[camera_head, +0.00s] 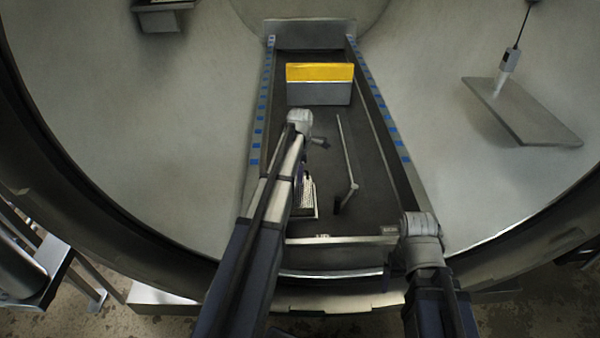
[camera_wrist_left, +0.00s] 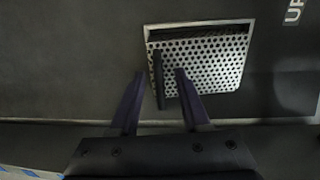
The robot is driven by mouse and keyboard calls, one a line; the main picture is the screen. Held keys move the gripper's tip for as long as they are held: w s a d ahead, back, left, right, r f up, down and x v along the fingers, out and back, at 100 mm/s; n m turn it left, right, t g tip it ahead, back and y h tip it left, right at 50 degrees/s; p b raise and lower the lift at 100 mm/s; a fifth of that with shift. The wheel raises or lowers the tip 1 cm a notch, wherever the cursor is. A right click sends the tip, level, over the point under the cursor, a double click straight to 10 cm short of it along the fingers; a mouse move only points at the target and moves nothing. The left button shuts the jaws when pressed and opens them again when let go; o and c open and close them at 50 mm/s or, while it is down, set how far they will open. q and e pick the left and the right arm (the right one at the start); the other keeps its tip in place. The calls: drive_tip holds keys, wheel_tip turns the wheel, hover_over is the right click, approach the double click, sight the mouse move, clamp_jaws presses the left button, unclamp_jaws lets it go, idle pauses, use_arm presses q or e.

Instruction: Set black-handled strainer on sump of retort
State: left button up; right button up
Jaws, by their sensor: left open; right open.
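The strainer (camera_wrist_left: 208,62), a perforated light metal plate, lies at the square sump in the dark floor of the retort, in the left wrist view. A dark strip of the sump (camera_wrist_left: 200,30) shows along the plate's upper edge. I cannot tell whether the plate sits flush. Its black handle (camera_wrist_left: 158,75) stands between the fingertips of my open left gripper (camera_wrist_left: 160,76), with gaps on both sides. In the head view my left arm partly hides the strainer (camera_head: 308,193). My right gripper (camera_head: 390,231) is low at the right, away from the strainer; its fingers are unclear.
A grey box with a yellow top (camera_head: 320,73) stands farther back on the floor. A thin rod (camera_head: 347,150) with a dark end lies right of the strainer. Side rails (camera_head: 385,120) with blue marks and a front bar (camera_head: 340,240) bound the floor.

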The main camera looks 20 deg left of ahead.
use_arm(q)
drive_tip(key=shift+r, duration=0.15)
wheel_tip(320, 180, up, 8)
drive_tip(key=p, duration=0.7)
drive_tip(key=shift+s+d+f+p, duration=0.15)
drive_tip(key=shift+s+f+p, duration=0.15)
drive_tip(key=shift+p, duration=0.1)
drive_tip(key=s+d+m+g+y, duration=0.1)
drive_tip(key=s+d+m, duration=2.6)
wheel_tip(320, 180, up, 34)
drive_tip(key=p, duration=3.3)
drive_tip(key=shift+w+f, duration=0.2)
drive_tip(key=shift+w, duration=0.2)
